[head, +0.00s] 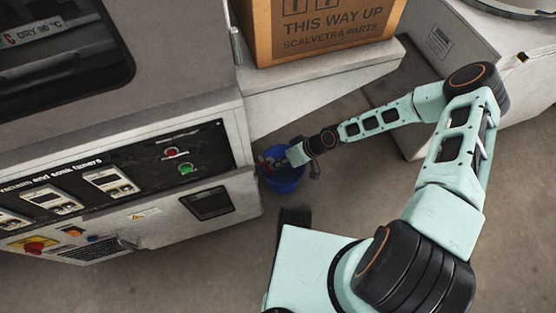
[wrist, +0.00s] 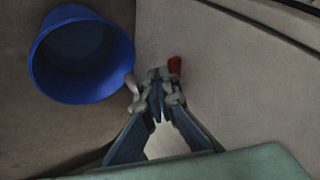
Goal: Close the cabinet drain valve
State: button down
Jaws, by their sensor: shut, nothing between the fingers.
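The drain valve shows as a small red handle (wrist: 175,65) beside the cabinet's pale side panel (wrist: 220,65) in the wrist view. The valve's body is mostly hidden behind my fingers. My gripper (wrist: 157,92) is shut and empty, with its tips close to the handle, just below and left of it in the picture. I cannot tell whether they touch. In the head view my gripper (head: 278,161) reaches down at the cabinet's right side, over a blue bucket (head: 285,181), and the valve is too small to make out clearly.
The blue bucket also shows in the wrist view (wrist: 82,55), left of my fingers. A cardboard box (head: 320,28) stands on a pale ledge (head: 310,80) behind my gripper. The cabinet front (head: 120,180) carries switches and buttons. Open floor (head: 350,190) lies to the right.

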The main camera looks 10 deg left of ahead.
jog(key=shift+s+a+r+m+t+p, duration=0.1)
jog(key=shift+s+m+t+p, duration=0.15)
jog(key=shift+s+m+p, duration=0.1)
jog(key=shift+s+a+r+m+t+p, duration=0.1)
jog(key=shift+s+m+t+p, duration=0.15)
jog(key=shift+s+m+p, duration=0.1)
jog(key=shift+w+d, duration=0.1)
jog(key=shift+w, duration=0.05)
jog(key=shift+w+d+b, duration=0.15)
jog(key=shift+w+b, duration=0.55)
jog(key=shift+b, duration=0.05)
jog(key=shift+d, duration=0.1)
